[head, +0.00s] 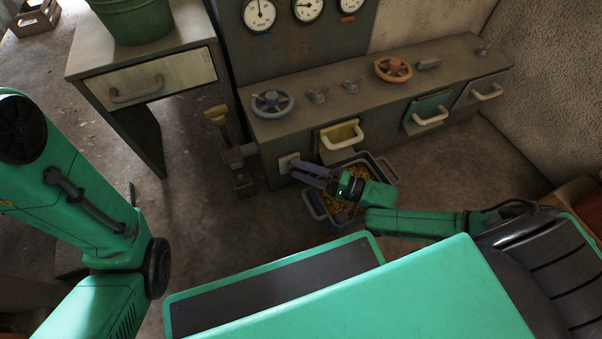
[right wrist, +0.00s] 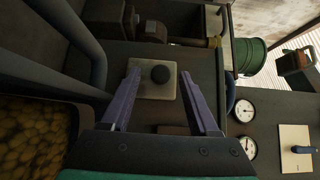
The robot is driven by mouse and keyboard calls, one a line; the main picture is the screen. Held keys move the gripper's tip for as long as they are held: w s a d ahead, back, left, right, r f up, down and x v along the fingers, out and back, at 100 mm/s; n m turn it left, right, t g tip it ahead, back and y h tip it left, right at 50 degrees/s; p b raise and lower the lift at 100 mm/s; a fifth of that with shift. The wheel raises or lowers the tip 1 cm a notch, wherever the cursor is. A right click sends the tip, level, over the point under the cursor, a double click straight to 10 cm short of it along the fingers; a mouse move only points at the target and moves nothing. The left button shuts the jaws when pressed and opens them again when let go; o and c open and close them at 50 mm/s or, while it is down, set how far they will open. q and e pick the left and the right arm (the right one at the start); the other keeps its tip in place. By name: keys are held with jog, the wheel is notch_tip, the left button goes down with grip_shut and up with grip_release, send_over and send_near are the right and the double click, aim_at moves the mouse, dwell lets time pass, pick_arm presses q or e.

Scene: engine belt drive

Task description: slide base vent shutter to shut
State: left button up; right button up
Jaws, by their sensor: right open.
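The base vent shutter appears to be the small pale plate (head: 289,162) low on the front of the grey bench, near its left end. I cannot tell how far the fingertips are from the plate. My left arm shows at the left, but its gripper is out of view.
A grey-blue crate of yellowish pieces (head: 311,201) stands on the floor under my right gripper. An open yellow drawer (head: 336,134) with a white handle sticks out above it. A valve and pipe (head: 238,165) stand left of the plate. A desk (head: 150,82) is further left.

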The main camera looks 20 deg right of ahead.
jog(key=shift+w+a, duration=0.15)
jog(key=shift+a, duration=0.05)
grip_shut()
dwell(1.3)
